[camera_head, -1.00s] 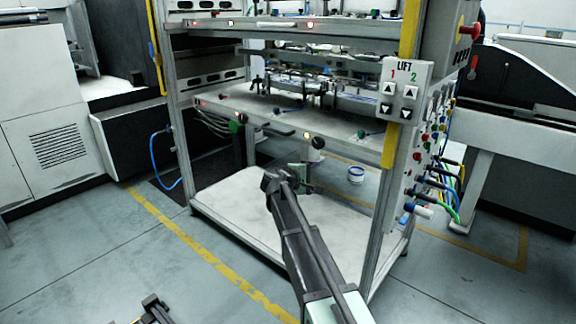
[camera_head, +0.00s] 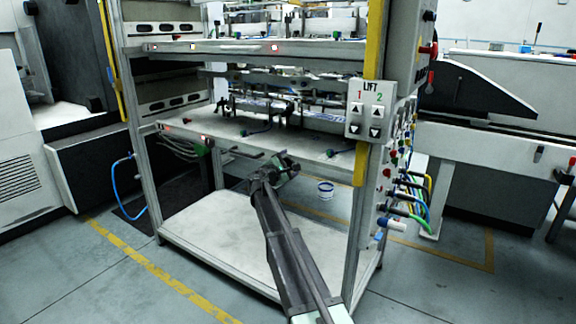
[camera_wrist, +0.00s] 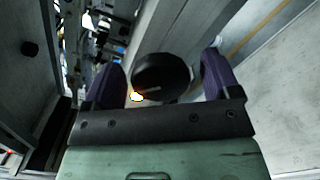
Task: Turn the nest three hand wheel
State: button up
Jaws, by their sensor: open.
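A black round hand wheel (camera_wrist: 160,78) shows in the wrist view between the two purple fingers of my gripper (camera_wrist: 163,80). The fingers are open, one on each side of the wheel; I cannot tell whether either touches it. I cannot read any nest number. In the head view my gripper (camera_head: 287,166) is at the front edge of the lower shelf (camera_head: 270,150), and it hides the wheel there.
The lift button panel (camera_head: 370,110) and a yellow post (camera_head: 362,162) stand right of my arm. Cables and plugs (camera_head: 405,200) stick out on the rack's right side.

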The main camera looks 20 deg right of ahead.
jog(key=c, duration=0.9)
jog(key=shift+m, duration=0.3)
jog(key=m, duration=1.2)
jog(key=shift+f, duration=0.1)
jog(key=shift+m, duration=2.4)
